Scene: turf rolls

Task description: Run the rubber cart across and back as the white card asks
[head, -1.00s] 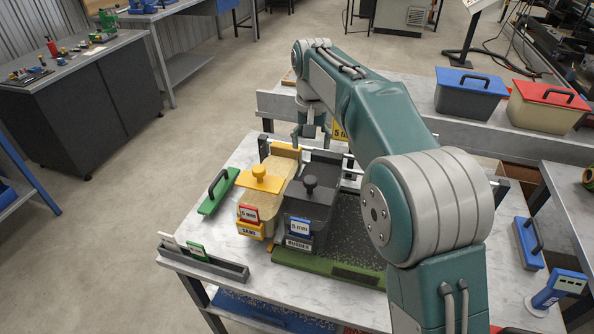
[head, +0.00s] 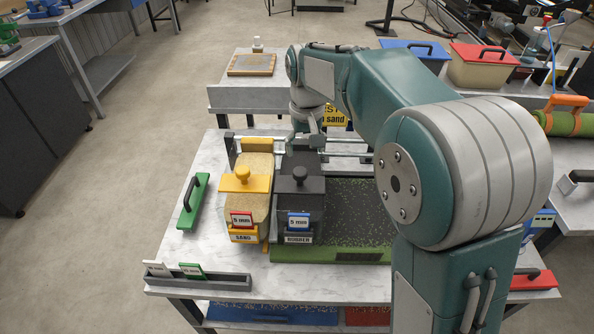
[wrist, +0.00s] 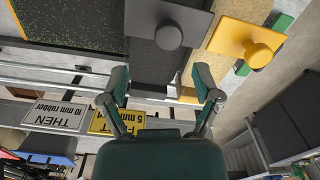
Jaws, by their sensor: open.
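The black rubber cart (head: 300,190), with a round black knob and a blue-edged 5 mm tag, stands at the left end of the green turf (head: 350,212). It also shows in the wrist view (wrist: 150,25). The yellow sand cart (head: 246,184), with a red-edged 5 mm tag, stands close at its left. In the wrist view a white card (wrist: 52,116) reads "THEN 10 mm rubber" and a yellow card (wrist: 118,122) shows 5 mm. My gripper (wrist: 163,92) is open and empty, by the far end of the rubber cart, apart from its knob.
A dark rack (head: 200,281) at the table's front left holds a white tag and a green tag. A green handled tool (head: 193,202) lies left of the carts. Metal rails (head: 345,145) run behind them. Blue-lidded (head: 418,60) and red-lidded (head: 488,65) bins stand at the back.

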